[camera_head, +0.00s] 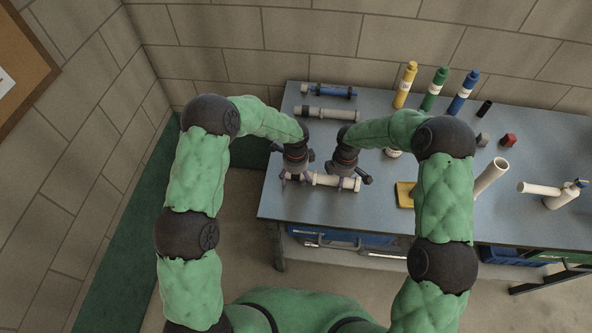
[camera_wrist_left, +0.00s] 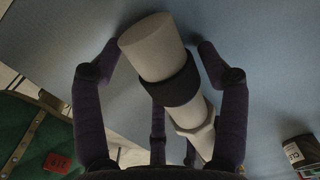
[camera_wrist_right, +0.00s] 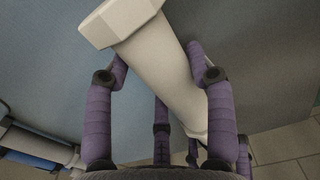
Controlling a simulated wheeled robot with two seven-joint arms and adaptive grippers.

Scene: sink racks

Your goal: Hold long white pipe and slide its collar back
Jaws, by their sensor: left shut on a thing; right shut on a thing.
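The long white pipe (camera_head: 332,181) lies roughly level over the front left of the table. My left gripper (camera_head: 294,177) is shut around its left part. In the left wrist view, the fingers flank a pale pipe end (camera_wrist_left: 156,46) with a dark band (camera_wrist_left: 172,87) and a white faceted collar (camera_wrist_left: 197,127) further along. My right gripper (camera_head: 354,175) is shut at the pipe's right part. In the right wrist view, the fingers are around the white pipe (camera_wrist_right: 165,62), which has a wide faceted collar (camera_wrist_right: 121,20) at one end. Whether the pipe touches the table is unclear.
Behind are another white pipe (camera_head: 328,114) and a blue one (camera_head: 328,91). Yellow (camera_head: 404,87), green (camera_head: 433,91) and blue (camera_head: 462,95) bottles stand at the back. A yellow block (camera_head: 405,195) is right of the pipe. White fittings (camera_head: 491,176) stand further right. The table's front edge is close.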

